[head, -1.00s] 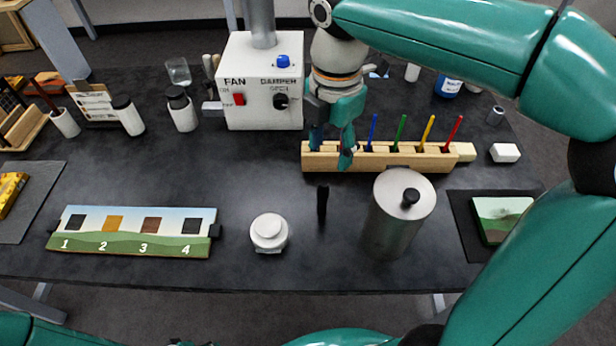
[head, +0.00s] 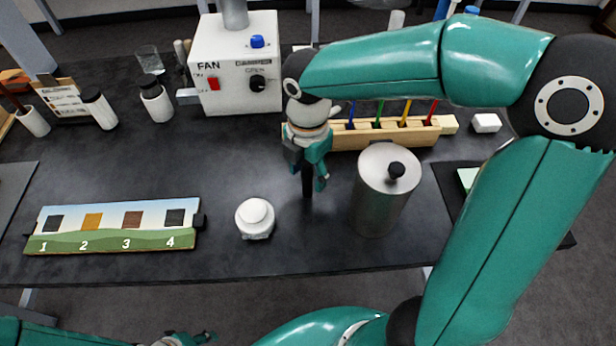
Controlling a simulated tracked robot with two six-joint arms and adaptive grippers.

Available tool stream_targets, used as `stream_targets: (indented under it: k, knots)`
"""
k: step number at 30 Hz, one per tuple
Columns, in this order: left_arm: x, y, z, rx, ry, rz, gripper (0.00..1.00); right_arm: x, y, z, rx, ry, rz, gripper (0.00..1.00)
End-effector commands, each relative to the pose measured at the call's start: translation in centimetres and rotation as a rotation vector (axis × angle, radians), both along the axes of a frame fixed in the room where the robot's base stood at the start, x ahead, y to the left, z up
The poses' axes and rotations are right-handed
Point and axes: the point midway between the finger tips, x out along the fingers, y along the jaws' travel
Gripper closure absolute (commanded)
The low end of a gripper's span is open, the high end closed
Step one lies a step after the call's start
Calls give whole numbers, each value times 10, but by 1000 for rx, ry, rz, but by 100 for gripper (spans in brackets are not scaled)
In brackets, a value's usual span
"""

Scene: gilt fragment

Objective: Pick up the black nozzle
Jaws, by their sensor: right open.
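The black nozzle (head: 307,186) stands upright on the dark bench, between the white round-lidded jar and the metal canister. My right gripper (head: 307,175) points down over it and is open. Its fingertips show on either side of the nozzle's upper part, and the gripper hides the nozzle's top. I cannot tell whether the fingers touch it. Part of my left gripper (head: 186,340) shows at the bottom edge, mostly cut off, so its jaws cannot be read.
The metal canister (head: 378,200) stands close to the right of the nozzle. The white jar (head: 255,219) stands to its left. A wooden rack (head: 362,138) with coloured sticks and the white fan box (head: 238,85) lie behind. A numbered panel (head: 110,243) lies at left.

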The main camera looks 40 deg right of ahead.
Motion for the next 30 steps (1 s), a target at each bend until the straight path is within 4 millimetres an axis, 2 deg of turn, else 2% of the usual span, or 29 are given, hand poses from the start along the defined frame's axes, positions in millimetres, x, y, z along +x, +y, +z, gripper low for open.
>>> stream_targets:
  k: [3, 6, 15, 24, 25, 30]
  knots:
    - [0, 0, 0, 0, 0, 0, 60, 0, 1, -19, 0, 5, 0, 46]
    - [0, 0, -1, 0, 0, 0, 60, 1, 1, -29, 0, 3, 1, 46]
    - [0, 0, -1, 0, 0, 0, 60, 1, 1, -33, 0, 0, 1, 47]
    - [0, 0, -1, 0, 0, 0, 60, 1, 1, -32, 0, 0, 1, 97]
    - [0, 0, -1, 0, 0, 0, 60, 1, 1, -32, 0, 0, 1, 100]
    - [0, 0, -1, 0, 0, 0, 60, 1, 1, -32, 0, 0, 1, 100]
